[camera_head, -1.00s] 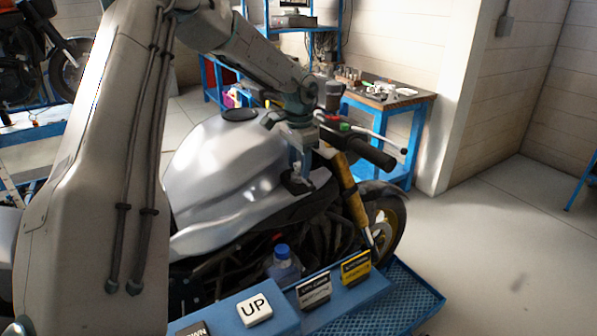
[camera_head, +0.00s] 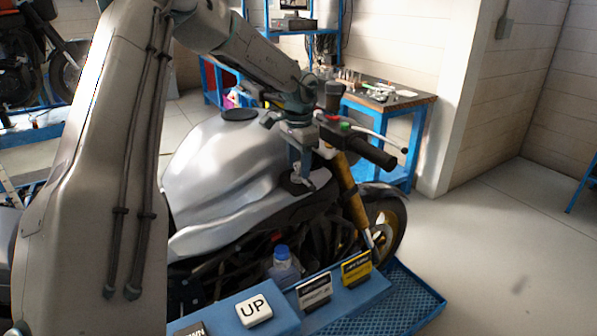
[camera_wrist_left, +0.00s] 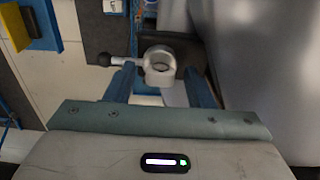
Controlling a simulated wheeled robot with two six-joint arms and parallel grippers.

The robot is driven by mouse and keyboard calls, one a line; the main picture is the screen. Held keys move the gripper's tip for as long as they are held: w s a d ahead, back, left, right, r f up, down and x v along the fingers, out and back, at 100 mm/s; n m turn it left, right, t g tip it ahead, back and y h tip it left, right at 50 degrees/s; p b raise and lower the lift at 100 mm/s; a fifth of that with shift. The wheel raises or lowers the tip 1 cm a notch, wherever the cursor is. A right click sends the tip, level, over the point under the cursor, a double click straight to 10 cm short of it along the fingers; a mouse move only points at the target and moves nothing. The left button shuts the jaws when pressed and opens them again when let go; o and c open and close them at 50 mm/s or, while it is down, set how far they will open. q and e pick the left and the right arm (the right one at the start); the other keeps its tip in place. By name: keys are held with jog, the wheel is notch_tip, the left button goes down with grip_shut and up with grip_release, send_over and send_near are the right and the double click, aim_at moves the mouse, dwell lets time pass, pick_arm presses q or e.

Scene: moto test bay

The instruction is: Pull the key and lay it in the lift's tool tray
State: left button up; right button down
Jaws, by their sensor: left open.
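My left gripper (camera_head: 302,184) reaches down over the motorcycle between the silver tank and the handlebar. Its fingers are open. In the left wrist view, the gripper (camera_wrist_left: 162,85) has a pale grey ring-shaped piece (camera_wrist_left: 160,64) between its blue fingertips, which looks like the key's head. I cannot tell whether the fingers touch it. In the head view the fingers largely hide the key. A blue mesh tray (camera_head: 408,296), which seems to be the lift's tool tray, lies at the lower right beside the front wheel. My right gripper is not in view.
The silver tank (camera_head: 215,160) is left of the gripper; the handlebar grip (camera_head: 372,153) is close on its right. A blue-capped bottle (camera_head: 283,262), an UP button (camera_head: 254,310) and label signs (camera_head: 356,268) line the lift's near edge. A workbench (camera_head: 395,98) stands behind. Floor at right is clear.

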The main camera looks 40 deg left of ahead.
aim_at(299, 163)
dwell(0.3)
pick_arm(q)
grip_shut()
jog(key=shift+r, duration=0.15)
jog(key=shift+r+p, duration=0.35)
jog(key=shift+r, duration=2.5)
